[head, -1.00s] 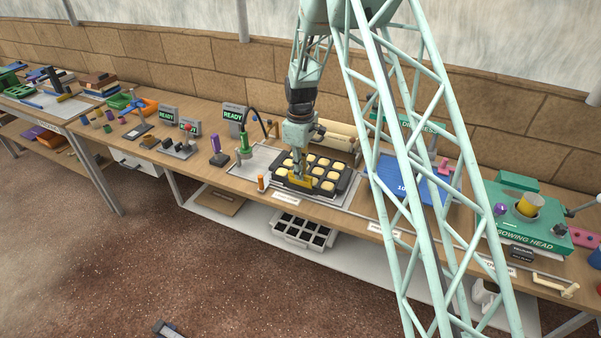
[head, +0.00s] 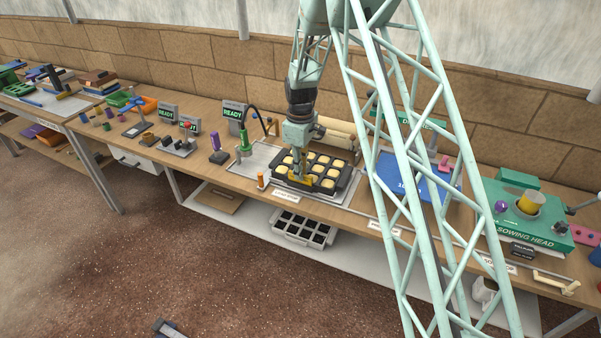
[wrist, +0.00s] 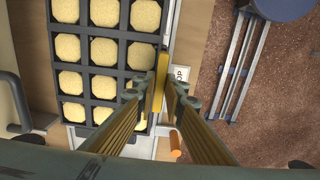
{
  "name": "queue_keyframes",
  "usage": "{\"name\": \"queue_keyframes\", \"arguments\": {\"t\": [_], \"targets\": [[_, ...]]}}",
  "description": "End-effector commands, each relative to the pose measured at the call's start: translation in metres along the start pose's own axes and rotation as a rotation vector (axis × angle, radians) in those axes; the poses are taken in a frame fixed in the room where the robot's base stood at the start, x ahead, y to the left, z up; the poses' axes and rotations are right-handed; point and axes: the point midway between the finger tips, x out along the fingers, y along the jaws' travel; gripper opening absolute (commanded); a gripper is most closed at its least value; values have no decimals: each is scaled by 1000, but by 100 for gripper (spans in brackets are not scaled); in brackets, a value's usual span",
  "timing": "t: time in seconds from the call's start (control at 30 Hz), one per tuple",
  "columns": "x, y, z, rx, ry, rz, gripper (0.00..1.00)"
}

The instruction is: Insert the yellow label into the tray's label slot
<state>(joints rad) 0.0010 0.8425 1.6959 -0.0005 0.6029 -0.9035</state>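The yellow label (wrist: 161,72) is seen nearly edge-on between my fingertips in the wrist view. My gripper (wrist: 160,88) is shut on it. The black tray (wrist: 122,72) lies beside the label, its cells filled with pale plugs. The label is at the tray's front side wall; I cannot tell whether it sits in the slot, which is hidden by the label and fingers. In the head view my gripper (head: 298,178) points down at the front edge of the tray (head: 339,191), with a little yellow of the label (head: 309,183) showing.
An orange-capped cylinder (head: 261,180) stands left of the tray, and a green-handled tool (head: 245,142) behind it. A blue mat (head: 401,180) lies to the right. An empty black-celled tray (head: 304,229) is on the shelf below.

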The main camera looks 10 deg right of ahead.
Motion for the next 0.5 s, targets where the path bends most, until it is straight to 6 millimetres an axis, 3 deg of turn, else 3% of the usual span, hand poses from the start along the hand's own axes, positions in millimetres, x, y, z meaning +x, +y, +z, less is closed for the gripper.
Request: {"name": "queue_keyframes", "arguments": {"t": [0.13, 0.5], "targets": [[0, 0, 0, 0, 0, 0, 24], [-1, 0, 0, 0, 0, 0, 24]]}}
